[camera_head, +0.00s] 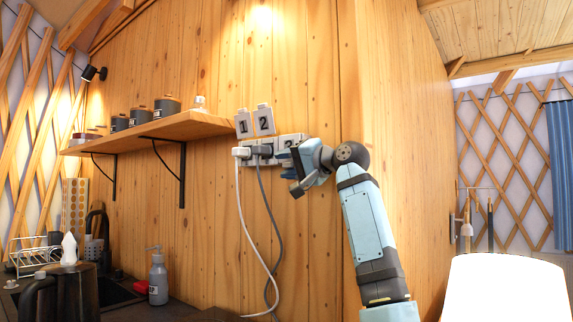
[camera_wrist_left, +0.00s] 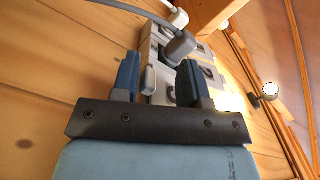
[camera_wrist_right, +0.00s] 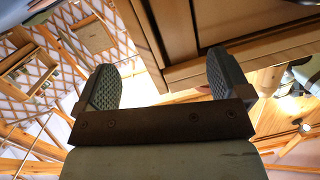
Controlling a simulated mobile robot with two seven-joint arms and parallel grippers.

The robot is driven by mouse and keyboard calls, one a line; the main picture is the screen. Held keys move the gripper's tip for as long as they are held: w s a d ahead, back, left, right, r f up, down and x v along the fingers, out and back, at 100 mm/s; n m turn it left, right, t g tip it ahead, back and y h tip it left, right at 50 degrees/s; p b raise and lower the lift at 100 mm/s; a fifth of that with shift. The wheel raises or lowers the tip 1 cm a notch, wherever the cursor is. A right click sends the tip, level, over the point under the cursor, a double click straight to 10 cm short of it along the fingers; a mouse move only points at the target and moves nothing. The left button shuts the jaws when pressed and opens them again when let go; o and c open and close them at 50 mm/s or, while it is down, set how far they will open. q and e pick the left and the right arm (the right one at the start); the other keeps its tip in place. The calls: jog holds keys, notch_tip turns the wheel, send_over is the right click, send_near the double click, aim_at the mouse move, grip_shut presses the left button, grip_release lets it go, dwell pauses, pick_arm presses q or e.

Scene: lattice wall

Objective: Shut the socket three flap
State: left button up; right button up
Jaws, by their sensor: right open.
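The socket strip (camera_head: 262,152) is on the wood wall, with flaps one (camera_head: 243,124) and two (camera_head: 264,120) raised above plugged sockets. The socket three flap (camera_head: 288,141) sits lower at the right; my left gripper (camera_head: 297,170) hides part of it, and I cannot tell its exact angle. In the left wrist view the fingers of my left gripper (camera_wrist_left: 160,80) are apart, close to the strip, with a pale flap edge (camera_wrist_left: 149,79) between them and a gap beside it. My right gripper (camera_wrist_right: 164,82) is open and empty, out of the head view.
A white plug with a white cable (camera_head: 241,200) and a grey plug (camera_wrist_left: 180,45) with a grey cable hang from the strip. A shelf (camera_head: 150,130) with canisters is at the left. A kettle (camera_head: 70,290) and soap bottle (camera_head: 158,278) stand below. A lamp shade (camera_head: 505,290) is lower right.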

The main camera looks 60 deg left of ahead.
pick_arm(q)
jog(key=shift+s, duration=0.15)
jog(key=shift+d, duration=0.2)
jog(key=p+v, duration=0.1)
jog(key=v, duration=1.2)
jog(key=shift+w+d+p, duration=0.2)
jog(key=shift+p, duration=0.1)
pick_arm(e)
jog(key=f, duration=0.1)
jog(key=d+f+g, duration=0.1)
jog(key=s+f+h, duration=0.1)
jog(key=shift+d+f, duration=0.15)
jog(key=shift+d, duration=0.05)
